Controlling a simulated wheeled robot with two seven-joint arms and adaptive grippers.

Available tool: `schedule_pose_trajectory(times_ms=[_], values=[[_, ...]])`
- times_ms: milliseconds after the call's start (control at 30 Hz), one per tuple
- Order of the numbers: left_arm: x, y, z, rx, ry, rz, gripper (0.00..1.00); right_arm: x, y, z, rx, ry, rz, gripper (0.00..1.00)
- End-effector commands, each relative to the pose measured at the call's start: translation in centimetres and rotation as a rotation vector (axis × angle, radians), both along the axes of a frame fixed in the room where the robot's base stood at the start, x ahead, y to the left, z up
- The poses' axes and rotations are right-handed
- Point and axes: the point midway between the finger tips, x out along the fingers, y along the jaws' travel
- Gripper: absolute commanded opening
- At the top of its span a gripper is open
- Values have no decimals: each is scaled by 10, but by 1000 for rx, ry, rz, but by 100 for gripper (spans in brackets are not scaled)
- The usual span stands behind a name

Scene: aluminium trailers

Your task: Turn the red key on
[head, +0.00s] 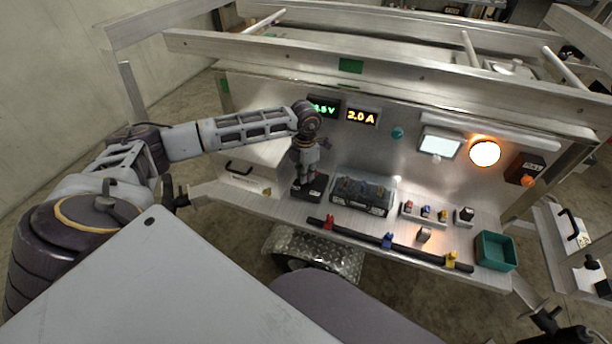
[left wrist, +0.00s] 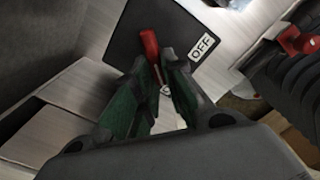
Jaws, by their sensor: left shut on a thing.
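The red key (left wrist: 149,44) shows in the left wrist view on a black switch plate (left wrist: 180,22). A white label reading OFF (left wrist: 202,46) is beside it on the plate. My left gripper (left wrist: 162,72) is shut on the red key, its green-padded fingers to either side of it. In the head view my left gripper (head: 304,181) points down at the black switch box (head: 317,189) on the left part of the metal bench. The key is hidden there by the gripper. My right gripper is not in view.
A battery-like box (head: 362,195) stands just right of the switch box. A black cable with coloured clips (head: 388,241) runs along the front edge. A green bin (head: 495,251) is at the right. An orange lamp (head: 484,152) glows on the back panel; metal rails cross above.

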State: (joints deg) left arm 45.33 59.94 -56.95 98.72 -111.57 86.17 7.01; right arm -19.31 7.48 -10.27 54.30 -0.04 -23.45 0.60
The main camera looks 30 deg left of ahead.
Motion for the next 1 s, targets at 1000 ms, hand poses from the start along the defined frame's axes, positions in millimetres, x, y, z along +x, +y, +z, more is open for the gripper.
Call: schedule_pose_trajectory(times_ms=[1000], values=[[2,2,1,0,-2,-108,34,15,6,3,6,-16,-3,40]])
